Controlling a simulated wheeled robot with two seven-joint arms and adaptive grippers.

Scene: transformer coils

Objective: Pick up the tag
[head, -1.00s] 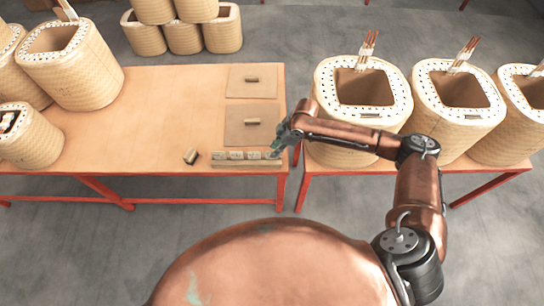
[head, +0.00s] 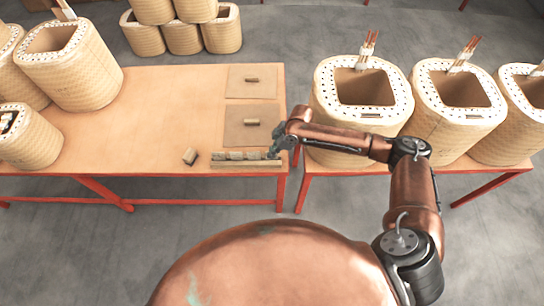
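Several small tags (head: 237,156) stand in a row in a narrow wooden holder (head: 245,165) at the front right of the left table. My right gripper (head: 273,154) is at the right end of this row, pointing down. It is small and dark here, so I cannot tell whether its fingers are open or closed on a tag. It hides the right end of the row. My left gripper is out of view.
A small block (head: 190,156) lies left of the holder. Two square boards (head: 236,93) with small blocks lie behind it. Large wound coils (head: 361,120) stand on the right table, close to my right arm. The middle of the left table (head: 160,110) is clear.

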